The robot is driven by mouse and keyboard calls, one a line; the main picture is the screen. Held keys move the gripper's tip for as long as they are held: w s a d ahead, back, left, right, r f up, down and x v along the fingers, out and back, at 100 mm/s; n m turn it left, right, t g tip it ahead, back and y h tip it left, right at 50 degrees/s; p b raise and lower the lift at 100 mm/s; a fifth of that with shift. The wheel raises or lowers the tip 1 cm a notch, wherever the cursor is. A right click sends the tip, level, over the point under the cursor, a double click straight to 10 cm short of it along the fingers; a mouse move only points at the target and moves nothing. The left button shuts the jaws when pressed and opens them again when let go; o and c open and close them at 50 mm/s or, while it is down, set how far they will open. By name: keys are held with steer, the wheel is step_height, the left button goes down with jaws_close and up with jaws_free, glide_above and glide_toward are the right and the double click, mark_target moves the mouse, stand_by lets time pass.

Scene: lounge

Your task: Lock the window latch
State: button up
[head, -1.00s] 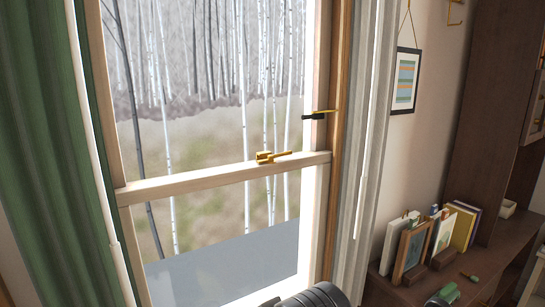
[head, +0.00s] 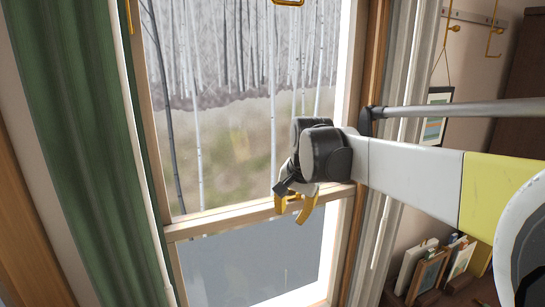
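The window (head: 230,110) has a pale wooden middle rail (head: 215,219) running across it. My gripper (head: 291,214) is at the right half of this rail, in front of it, with its two gold fingers pointing down and a gap between them. The gold window latch, which sits on this rail in the earlier view, cannot be told apart now; it is behind or between my fingers. I cannot tell whether the fingers touch it or which way its lever points. My arm comes in from the right and covers part of the right window frame.
A green curtain (head: 70,130) hangs left of the window, with a pale one at the right (head: 405,60). Books and frames (head: 428,267) stand on a brown cabinet at lower right. Gold hooks (head: 492,42) and a picture (head: 436,118) are on the right wall.

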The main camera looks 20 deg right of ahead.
steer(key=w+d+r+m+g+p, duration=0.1)
steer(key=w+d+r+m+p, duration=0.3)
steer(key=w+d+p, duration=0.3)
steer(key=w+d+r+m+g+p, duration=0.1)
steer(key=w+d+r+m+p, duration=0.3)
steer(key=d, duration=0.5)
steer(key=shift+y, duration=0.3)
steer(key=w+f+p, duration=0.1)
steer(key=f, duration=0.2)
steer(key=w+f+p, duration=0.1)
steer(key=f, duration=0.7)
steer(key=shift+w+a+f+p, duration=0.1)
steer(key=shift+w+a+p, duration=0.2)
steer(key=shift+w+p, duration=0.1)
steer(key=shift+s, duration=0.1)
jaws_close()
